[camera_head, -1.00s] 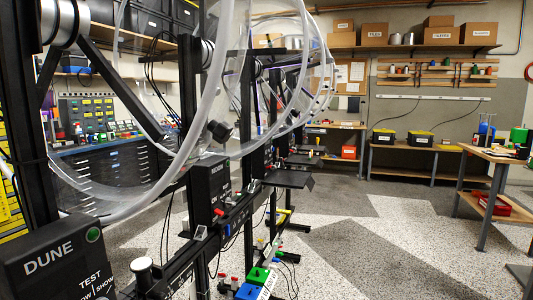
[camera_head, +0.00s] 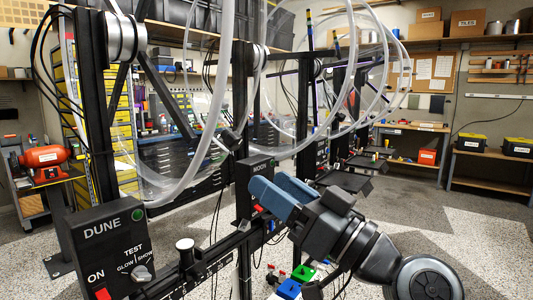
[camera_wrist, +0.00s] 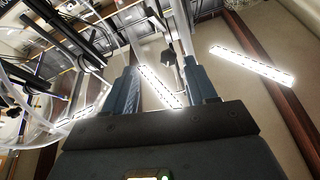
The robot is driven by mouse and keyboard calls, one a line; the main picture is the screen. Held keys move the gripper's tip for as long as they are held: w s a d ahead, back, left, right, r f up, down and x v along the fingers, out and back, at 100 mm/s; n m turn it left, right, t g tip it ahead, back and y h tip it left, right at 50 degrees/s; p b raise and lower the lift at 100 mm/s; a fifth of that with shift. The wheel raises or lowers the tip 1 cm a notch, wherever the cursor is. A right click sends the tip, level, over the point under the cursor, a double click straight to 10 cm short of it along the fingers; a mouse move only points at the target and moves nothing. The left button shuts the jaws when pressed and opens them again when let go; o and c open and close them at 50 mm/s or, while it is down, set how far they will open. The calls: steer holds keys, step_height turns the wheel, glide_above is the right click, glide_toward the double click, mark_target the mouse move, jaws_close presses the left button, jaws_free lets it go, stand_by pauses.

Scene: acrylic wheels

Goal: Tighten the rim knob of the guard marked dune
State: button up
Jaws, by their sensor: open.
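The black box marked DUNE (camera_head: 105,250) stands at the lower left of the head view, with a green lamp, a red ON switch and a TEST knob. Above it, a large clear acrylic ring (camera_head: 205,120) curves down beside a metal hub (camera_head: 125,38). A dark knob (camera_head: 231,141) shows at the ring's right edge; I cannot tell for certain which guard it belongs to. My gripper (camera_head: 275,190), with blue fingers, is below and right of that knob, apart from it. In the wrist view my gripper (camera_wrist: 162,85) is open and empty; a dark block-like shape (camera_wrist: 168,62) shows between its fingers.
Several more clear wheels (camera_head: 375,70) on black posts recede to the right, with the MOON box (camera_head: 255,170) behind my gripper. A red machine (camera_head: 42,157) stands left. Open floor lies at right.

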mark_target(238, 145)
steer(key=shift+n+g+y, duration=0.4)
steer(key=shift+n, duration=0.1)
steer(key=shift+w+a+r+p, duration=0.4)
steer(key=shift+w+a+r, duration=0.3)
steer(key=shift+a+r, duration=0.25)
steer(key=shift+w+a+r+p, duration=0.4)
steer(key=shift+w+a+r, duration=0.4)
steer(key=shift+a, duration=0.2)
steer(key=shift+w+a+r+p, duration=0.4)
steer(key=shift+w+a+r, duration=0.25)
steer(key=shift+a+r, duration=0.3)
steer(key=shift+c, duration=0.3)
jaws_close()
